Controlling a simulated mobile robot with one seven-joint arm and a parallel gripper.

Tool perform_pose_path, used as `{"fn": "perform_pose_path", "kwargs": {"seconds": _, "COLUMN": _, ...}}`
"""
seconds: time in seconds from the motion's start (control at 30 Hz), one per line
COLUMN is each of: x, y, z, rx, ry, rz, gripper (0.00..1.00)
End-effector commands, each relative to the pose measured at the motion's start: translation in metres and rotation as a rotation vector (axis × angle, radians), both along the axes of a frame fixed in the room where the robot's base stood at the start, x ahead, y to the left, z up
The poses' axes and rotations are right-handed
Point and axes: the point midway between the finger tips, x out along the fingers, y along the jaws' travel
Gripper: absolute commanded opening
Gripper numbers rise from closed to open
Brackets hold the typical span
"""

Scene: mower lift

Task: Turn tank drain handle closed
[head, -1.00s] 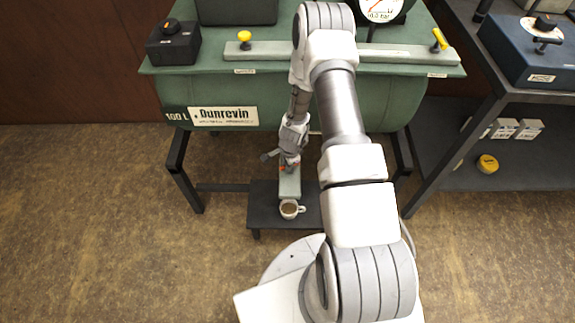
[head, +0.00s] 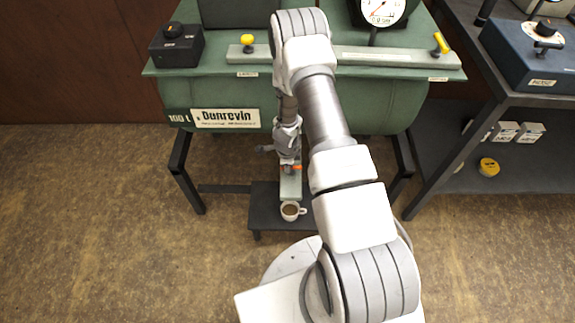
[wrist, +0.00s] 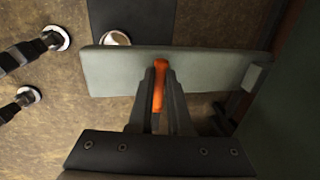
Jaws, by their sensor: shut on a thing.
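The orange drain handle (wrist: 159,84) shows in the wrist view between the fingers of my gripper (wrist: 160,72), which is shut on it. In the head view a small orange bit of the handle (head: 296,168) shows beside my gripper (head: 289,165), low under the green tank (head: 380,115). A grey-green plate (wrist: 205,70) lies behind the handle in the wrist view, and its end (head: 291,187) shows in the head view. My arm hides part of the tank's front, and my fingers cover part of the handle.
A cup (head: 290,210) of brown liquid stands on the low dark stand (head: 262,213) just below the plate. Yellow handles (head: 248,40) sit on the rail atop the tank. A dark bench (head: 470,150) stands at right. The floor at left is clear.

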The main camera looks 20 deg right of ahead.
Motion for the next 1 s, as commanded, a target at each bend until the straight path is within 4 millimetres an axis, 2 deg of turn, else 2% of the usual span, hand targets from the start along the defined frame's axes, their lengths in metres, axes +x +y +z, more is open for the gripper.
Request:
{"fn": "perform_pose_path", "kwargs": {"seconds": 0.23, "x": 0.001, "y": 0.0, "z": 0.0, "rx": 0.0, "ry": -0.002, "rz": -0.002, "gripper": 0.0}}
{"fn": "perform_pose_path", "kwargs": {"seconds": 0.27, "x": 0.001, "y": 0.0, "z": 0.0, "rx": 0.0, "ry": -0.002, "rz": -0.002, "gripper": 0.2}}
{"fn": "perform_pose_path", "kwargs": {"seconds": 0.4, "x": 0.0, "y": 0.0, "z": 0.0, "rx": 0.0, "ry": -0.001, "rz": -0.001, "gripper": 0.45}}
{"fn": "perform_pose_path", "kwargs": {"seconds": 0.77, "x": 0.0, "y": 0.0, "z": 0.005, "rx": 0.0, "ry": -0.001, "rz": 0.0, "gripper": 0.45}}
{"fn": "perform_pose_path", "kwargs": {"seconds": 0.87, "x": -0.002, "y": 0.001, "z": 0.018, "rx": -0.001, "ry": -0.002, "rz": 0.001, "gripper": 0.45}}
{"fn": "perform_pose_path", "kwargs": {"seconds": 1.0, "x": -0.007, "y": 0.004, "z": 0.048, "rx": -0.001, "ry": -0.003, "rz": 0.002, "gripper": 0.45}}
